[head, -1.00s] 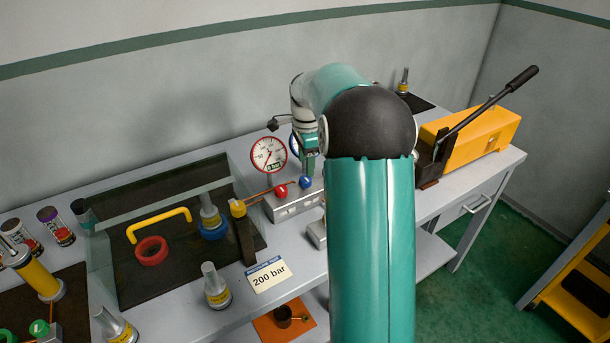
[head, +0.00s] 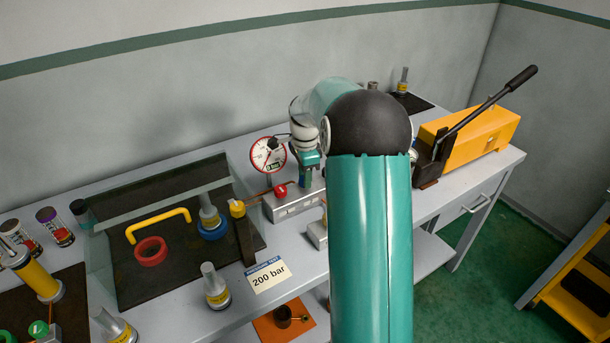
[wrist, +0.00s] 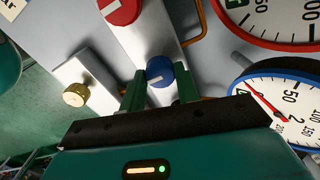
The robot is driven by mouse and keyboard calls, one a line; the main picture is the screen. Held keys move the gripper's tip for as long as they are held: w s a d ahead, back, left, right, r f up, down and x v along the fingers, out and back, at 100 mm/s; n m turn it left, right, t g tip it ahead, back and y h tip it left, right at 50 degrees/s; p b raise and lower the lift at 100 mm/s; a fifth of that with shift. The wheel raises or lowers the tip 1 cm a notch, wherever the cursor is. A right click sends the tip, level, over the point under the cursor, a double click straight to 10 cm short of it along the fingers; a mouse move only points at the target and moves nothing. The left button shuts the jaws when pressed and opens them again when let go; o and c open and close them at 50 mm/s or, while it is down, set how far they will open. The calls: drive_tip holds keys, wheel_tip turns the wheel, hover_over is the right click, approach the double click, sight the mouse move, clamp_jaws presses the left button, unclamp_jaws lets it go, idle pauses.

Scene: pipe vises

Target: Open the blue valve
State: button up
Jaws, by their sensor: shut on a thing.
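The blue valve (wrist: 160,73) is a round knob with a white mark, on a grey metal block (wrist: 150,35). In the wrist view my gripper (wrist: 160,88) has its two green fingers on either side of the knob, shut on it. In the head view my gripper (head: 306,180) is down at the block and hides the blue knob. The red valve (wrist: 120,10) sits beside it on the same block and also shows in the head view (head: 280,190).
A red-rimmed gauge (head: 268,155) stands behind the block. A blue-rimmed gauge (wrist: 285,95) is close to my gripper. A brass knob (wrist: 76,95) sits on a smaller block. A clear shield (head: 165,210) stands left, a yellow pump (head: 475,135) right.

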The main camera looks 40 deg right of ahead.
drive_tip(key=shift+n, duration=0.4)
drive_tip(key=n, duration=0.2)
drive_tip(key=shift+n, duration=0.4)
drive_tip(key=n, duration=0.9)
drive_tip(key=shift+r, duration=0.1)
drive_tip(key=shift+n, duration=1.9)
drive_tip(key=o, duration=1)
